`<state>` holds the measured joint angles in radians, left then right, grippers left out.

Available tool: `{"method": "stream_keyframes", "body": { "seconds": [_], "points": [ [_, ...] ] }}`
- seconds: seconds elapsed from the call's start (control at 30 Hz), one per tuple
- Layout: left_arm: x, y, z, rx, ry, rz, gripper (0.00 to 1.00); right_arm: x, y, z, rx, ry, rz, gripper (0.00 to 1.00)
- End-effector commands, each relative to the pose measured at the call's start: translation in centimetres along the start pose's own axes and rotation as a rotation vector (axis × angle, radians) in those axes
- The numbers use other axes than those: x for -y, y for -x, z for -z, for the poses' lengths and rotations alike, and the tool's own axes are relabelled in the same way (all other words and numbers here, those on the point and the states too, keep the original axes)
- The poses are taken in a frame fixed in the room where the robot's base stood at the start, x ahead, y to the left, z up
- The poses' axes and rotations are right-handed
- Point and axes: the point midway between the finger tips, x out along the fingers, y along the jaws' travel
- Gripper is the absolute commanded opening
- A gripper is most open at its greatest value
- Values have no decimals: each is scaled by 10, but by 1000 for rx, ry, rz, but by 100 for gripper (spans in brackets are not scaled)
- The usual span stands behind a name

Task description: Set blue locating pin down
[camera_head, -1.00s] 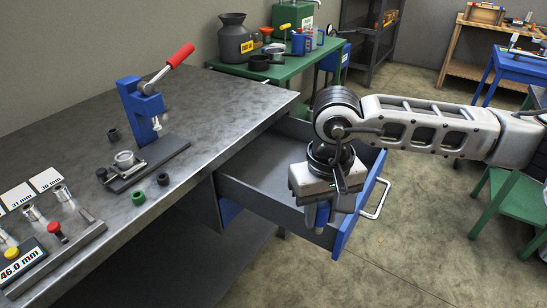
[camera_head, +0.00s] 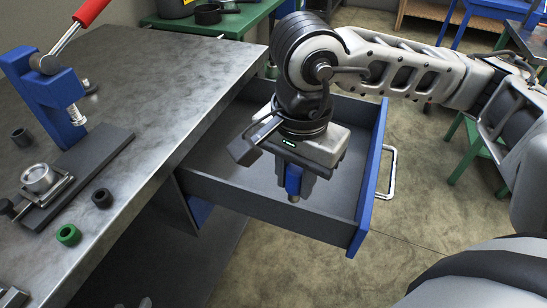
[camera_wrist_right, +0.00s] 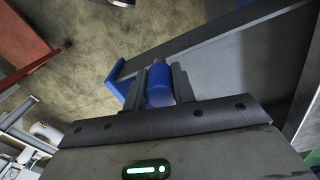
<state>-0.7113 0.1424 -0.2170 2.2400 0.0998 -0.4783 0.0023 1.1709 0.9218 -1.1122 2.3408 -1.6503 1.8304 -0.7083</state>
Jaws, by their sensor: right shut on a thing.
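The blue locating pin (camera_head: 293,180) hangs below my right gripper (camera_head: 293,176), its metal tip pointing down over the open drawer. In the right wrist view my right gripper (camera_wrist_right: 160,84) is shut on the blue locating pin (camera_wrist_right: 159,82), with a dark finger on each side of it. The drawer (camera_head: 250,200) has grey inner walls and a blue front. The pin appears above the drawer floor; the gap is hard to judge. My left gripper does not show.
The metal workbench (camera_head: 150,70) is left of the drawer. It carries a blue press (camera_head: 50,95) with a red handle, a green ring (camera_head: 68,235) and dark rings. The drawer's silver handle (camera_head: 388,172) sticks out to the right. A green table (camera_head: 225,22) stands behind.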

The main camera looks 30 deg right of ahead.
Motion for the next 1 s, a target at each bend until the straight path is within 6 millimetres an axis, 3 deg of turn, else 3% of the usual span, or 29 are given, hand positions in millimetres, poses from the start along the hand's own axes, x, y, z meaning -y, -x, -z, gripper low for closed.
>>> {"method": "stream_keyframes", "body": {
  "seconds": [0.37,0.5,0.7,1.0],
  "points": [
    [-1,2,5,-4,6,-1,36,35,-34,71,-2,-31,-1,2],
    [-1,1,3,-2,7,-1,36,46,-60,94,-1,-26,-4,2],
    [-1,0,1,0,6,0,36,58,-87,114,0,-22,-1,2],
    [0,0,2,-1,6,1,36,62,-110,123,0,-21,-3,2]
  ]
}}
